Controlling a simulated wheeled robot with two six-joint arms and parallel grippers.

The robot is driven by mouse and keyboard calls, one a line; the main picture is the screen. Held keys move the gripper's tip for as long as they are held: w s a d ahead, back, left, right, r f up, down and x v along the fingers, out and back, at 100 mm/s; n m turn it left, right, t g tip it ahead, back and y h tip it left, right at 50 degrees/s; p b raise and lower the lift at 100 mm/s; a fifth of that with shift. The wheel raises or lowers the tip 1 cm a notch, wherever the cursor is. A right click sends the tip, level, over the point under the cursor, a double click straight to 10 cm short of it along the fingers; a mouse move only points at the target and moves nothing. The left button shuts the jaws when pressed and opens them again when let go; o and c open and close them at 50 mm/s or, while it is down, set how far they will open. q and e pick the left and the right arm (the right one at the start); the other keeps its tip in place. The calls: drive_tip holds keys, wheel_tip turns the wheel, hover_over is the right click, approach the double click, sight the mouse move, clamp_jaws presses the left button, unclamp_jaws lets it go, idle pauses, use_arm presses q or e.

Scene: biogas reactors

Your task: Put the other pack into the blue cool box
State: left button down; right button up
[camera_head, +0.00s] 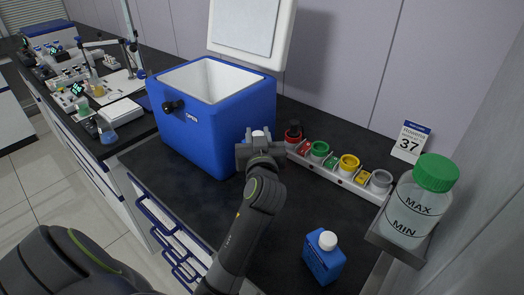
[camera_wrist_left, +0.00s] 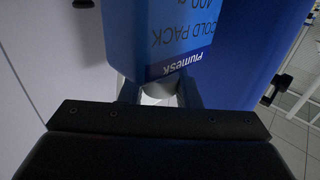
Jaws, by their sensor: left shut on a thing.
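The blue cool box (camera_head: 222,125) stands open on the dark bench, its white lid (camera_head: 245,35) raised. My left gripper (camera_head: 258,146) is in front of the box's right side, outside it, seen from behind. In the left wrist view its fingers (camera_wrist_left: 160,92) are shut on a blue cold pack (camera_wrist_left: 165,35) with a printed label. In the head view the gripper hides most of this pack; a bit of white shows above the jaws. A second blue pack (camera_head: 323,260) with a white cap stands upright at the bench's front right. My right gripper is not in view.
A rack (camera_head: 335,175) with coloured ring holders runs along the back, right of the gripper. A green-capped bottle (camera_head: 416,205) stands at far right, near a card marked 37 (camera_head: 410,142). Another bench with lab gear (camera_head: 100,90) is at left. Bench between box and second pack is clear.

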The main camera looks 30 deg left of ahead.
use_arm(q)
drive_tip(key=shift+f, duration=2.35)
drive_tip(key=shift+w, duration=0.1)
drive_tip(key=shift+f+b, duration=0.1)
drive_tip(key=shift+b, duration=0.2)
drive_tip(key=c, duration=1.1)
unclamp_jaws()
